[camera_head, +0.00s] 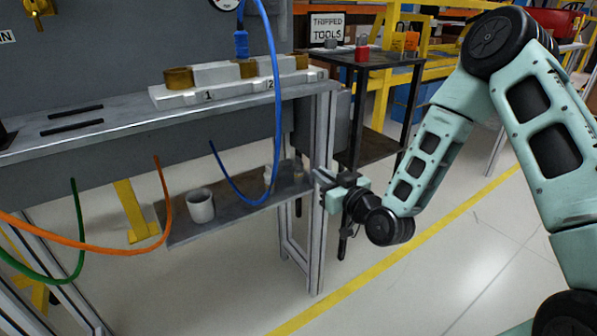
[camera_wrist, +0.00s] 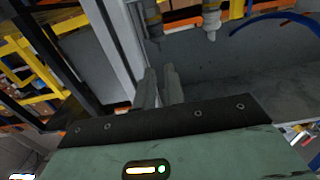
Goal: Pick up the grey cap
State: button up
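A pale grey, cup-shaped piece (camera_head: 201,206) stands upright on the left part of the lower shelf. Smaller pieces (camera_head: 270,175) stand near that shelf's right end, too small to identify; I cannot tell which piece is the grey cap. My gripper (camera_head: 321,180) is just right of the shelf's right end, by the bench's leg, apart from the cup-shaped piece. In the wrist view its two grey fingers (camera_wrist: 160,86) stand close together with a narrow gap and nothing visible between them. Two slim fittings (camera_wrist: 153,18) (camera_wrist: 211,20) show beyond the fingertips.
The lower shelf (camera_head: 235,212) hangs under a metal bench (camera_head: 130,115) with a numbered white holder (camera_head: 235,85). A blue hose (camera_head: 277,110) droops before the shelf, an orange hose (camera_head: 110,248) at left. The bench's leg (camera_head: 318,200) stands beside my gripper. Shelf room shows between the pieces.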

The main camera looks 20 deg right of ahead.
aim_at(301, 160)
jog(key=x, duration=0.8)
jog(key=shift+w+f, duration=0.1)
grip_shut()
